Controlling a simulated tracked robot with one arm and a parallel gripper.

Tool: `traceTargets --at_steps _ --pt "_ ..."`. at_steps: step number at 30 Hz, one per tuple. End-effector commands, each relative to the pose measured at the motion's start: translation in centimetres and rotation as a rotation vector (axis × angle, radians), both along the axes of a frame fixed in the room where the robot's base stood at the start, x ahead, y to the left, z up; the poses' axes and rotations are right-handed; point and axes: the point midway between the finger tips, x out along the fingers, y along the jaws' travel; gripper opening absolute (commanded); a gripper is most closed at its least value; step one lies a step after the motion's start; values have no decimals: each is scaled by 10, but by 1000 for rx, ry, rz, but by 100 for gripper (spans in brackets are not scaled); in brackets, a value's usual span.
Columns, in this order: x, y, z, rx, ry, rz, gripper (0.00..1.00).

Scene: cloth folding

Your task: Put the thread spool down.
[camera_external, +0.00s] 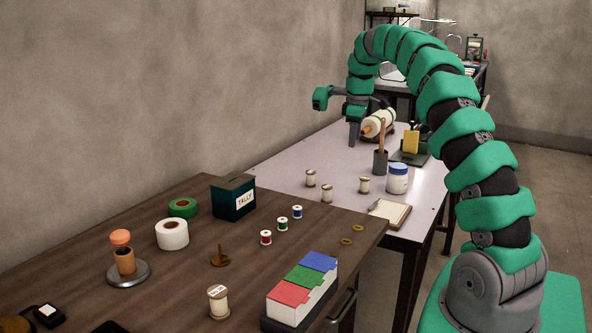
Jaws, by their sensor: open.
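My gripper (354,132) is open and points down over the far part of the pale table; I see nothing held between its fingers. Three cream thread spools stand upright on the pale table, at its left (310,178), in front (327,194) and to the right (364,185). They are nearer the camera than my gripper and apart from it. A larger cream spool (217,301) stands on the brown table, with small red (266,237), green (282,223) and blue (297,212) spools farther back. Which one the task means cannot be told.
A cream roll (378,123) lies close to my gripper's right. A tally box (233,197) stands on the brown table.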

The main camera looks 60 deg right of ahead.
Motion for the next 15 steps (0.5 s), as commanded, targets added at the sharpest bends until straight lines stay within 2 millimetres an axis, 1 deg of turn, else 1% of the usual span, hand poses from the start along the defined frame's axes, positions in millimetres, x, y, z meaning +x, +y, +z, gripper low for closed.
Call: traceTargets --at_steps 1,2,3,5,6,8,9,10,11,12,14,15 --pt "16 15 22 -23 -38 6 53" --pt "25 24 35 -38 -64 5 53" --pt "37 37 53 -56 -100 3 53" --pt "52 58 77 -75 -148 -1 53" --pt "62 72 95 -89 -186 -4 53" --pt "75 94 120 -108 -239 -7 53" --pt "82 109 138 -118 -275 -10 53" --pt "87 120 151 -123 -303 -12 53" --pt "92 132 162 -129 -331 -15 53" --pt "96 148 180 -135 -369 -18 53" --pt "102 171 203 -140 -423 -23 53" --pt "105 187 221 -144 -464 -27 53"
